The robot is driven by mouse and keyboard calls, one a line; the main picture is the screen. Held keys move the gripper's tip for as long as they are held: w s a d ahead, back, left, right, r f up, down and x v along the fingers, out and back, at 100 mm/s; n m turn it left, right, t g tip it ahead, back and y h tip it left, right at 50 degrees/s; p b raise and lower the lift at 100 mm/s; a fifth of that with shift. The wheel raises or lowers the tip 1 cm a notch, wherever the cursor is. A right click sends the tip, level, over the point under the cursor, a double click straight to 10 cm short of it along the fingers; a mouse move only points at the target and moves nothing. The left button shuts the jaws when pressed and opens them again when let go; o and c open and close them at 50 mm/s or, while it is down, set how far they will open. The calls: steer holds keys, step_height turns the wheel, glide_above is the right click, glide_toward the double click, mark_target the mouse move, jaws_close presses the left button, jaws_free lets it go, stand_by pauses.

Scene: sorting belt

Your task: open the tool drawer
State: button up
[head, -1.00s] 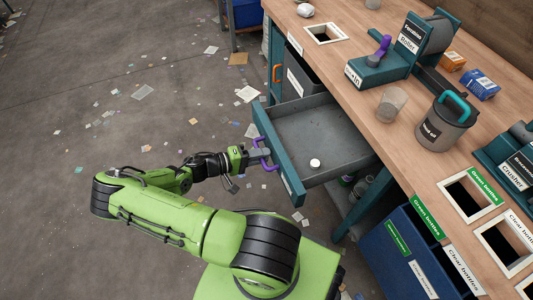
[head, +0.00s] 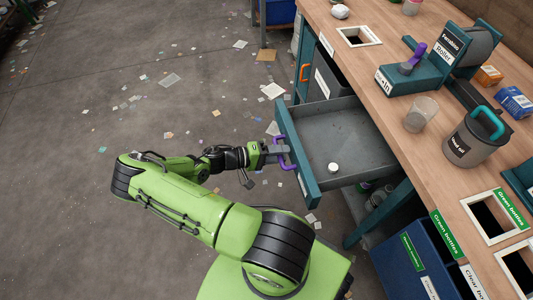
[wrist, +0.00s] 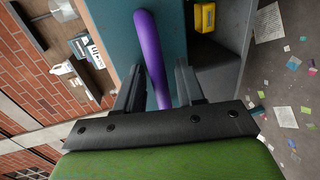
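The tool drawer (head: 300,170) stands pulled well out from the bench, its grey interior showing with a small white round item (head: 333,168) on its floor. Its teal front carries a purple handle (head: 290,160). The handle also shows in the wrist view (wrist: 150,50), running between my fingers. My gripper (head: 279,152) is at the handle with one finger on each side. In the wrist view my gripper (wrist: 160,85) has its fingers apart, with a gap between the handle and the right finger. The left finger looks close to the handle; contact cannot be told.
A blue bin (head: 400,265) stands below, near the drawer. The floor at left is open, with scattered paper scraps.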

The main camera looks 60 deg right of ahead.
steer(key=p+v, duration=0.2)
steer(key=v, duration=1.3)
steer(key=shift+w+a, duration=0.25)
steer(key=shift+w, duration=0.05)
steer(key=a+r+n+t+y+p, duration=0.2)
steer(key=a+r+t+y+p, duration=0.25)
steer(key=r, duration=0.75)
steer(key=a+r+n+t+y+p, duration=0.1)
steer(key=a+r+t+y+p, duration=0.35)
steer(key=r, duration=0.75)
steer(key=s+a+r+n+t+y+p, duration=0.1)
steer(key=s+a+r+n+t, duration=0.1)
steer(key=r, duration=0.6)
steer(key=s+a+r+n+t+y+p, duration=0.1)
steer(key=s+a+r+n+t+p, duration=0.1)
steer(key=s+a+r, duration=0.4)
steer(key=s+r+n+t, duration=0.1)
steer(key=s+r+t, duration=0.1)
steer(key=s+r, duration=0.1)
steer(key=shift+s+a+t+y, duration=0.3)
steer(key=shift+t+y, duration=0.1)
